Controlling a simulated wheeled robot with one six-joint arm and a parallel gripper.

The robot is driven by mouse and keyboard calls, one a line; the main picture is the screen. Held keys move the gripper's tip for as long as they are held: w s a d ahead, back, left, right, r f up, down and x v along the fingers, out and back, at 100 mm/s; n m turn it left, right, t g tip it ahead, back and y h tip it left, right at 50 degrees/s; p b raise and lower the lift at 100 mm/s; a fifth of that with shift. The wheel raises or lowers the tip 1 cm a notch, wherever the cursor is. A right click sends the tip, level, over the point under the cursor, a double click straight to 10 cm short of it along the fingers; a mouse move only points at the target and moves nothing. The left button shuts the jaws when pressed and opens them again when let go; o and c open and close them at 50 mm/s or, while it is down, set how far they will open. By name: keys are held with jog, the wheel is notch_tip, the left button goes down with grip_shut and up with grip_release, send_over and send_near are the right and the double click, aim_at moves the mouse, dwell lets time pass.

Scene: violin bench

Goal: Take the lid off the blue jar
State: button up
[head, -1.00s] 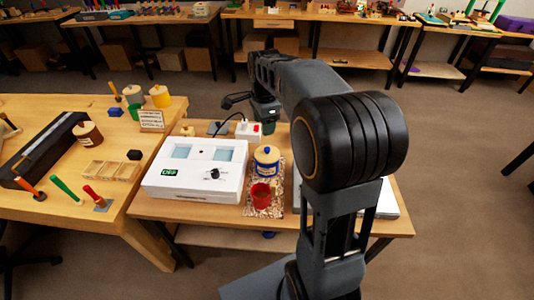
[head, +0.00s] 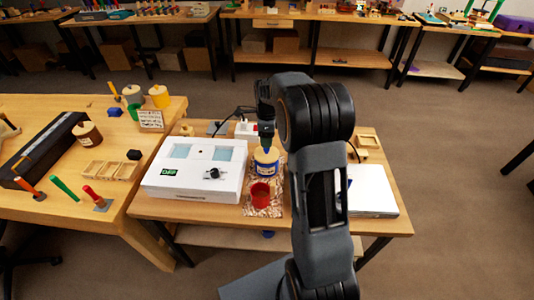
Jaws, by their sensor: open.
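The blue jar (head: 267,169) stands upright on a patterned mat on the small bench. Its pale wooden lid (head: 267,154) sits on top of it. My gripper (head: 266,145) points down right above the lid, with its fingertips at or close to the lid's knob. The jaws are open. The knob is mostly hidden by the gripper, and I cannot tell whether the fingers touch it.
A red cup (head: 261,194) stands on the mat (head: 252,209) just in front of the jar. A white box with panels (head: 168,185) lies to the left. A white slab (head: 372,199) lies to the right, partly behind my arm.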

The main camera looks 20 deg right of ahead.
aim_at(267, 151)
jog(key=shift+a+f+p, duration=0.15)
jog(key=shift+f+p, duration=0.25)
jog(key=shift+f, duration=2.15)
jog(key=shift+c, duration=0.3)
grip_shut()
jog(key=shift+r, duration=0.1)
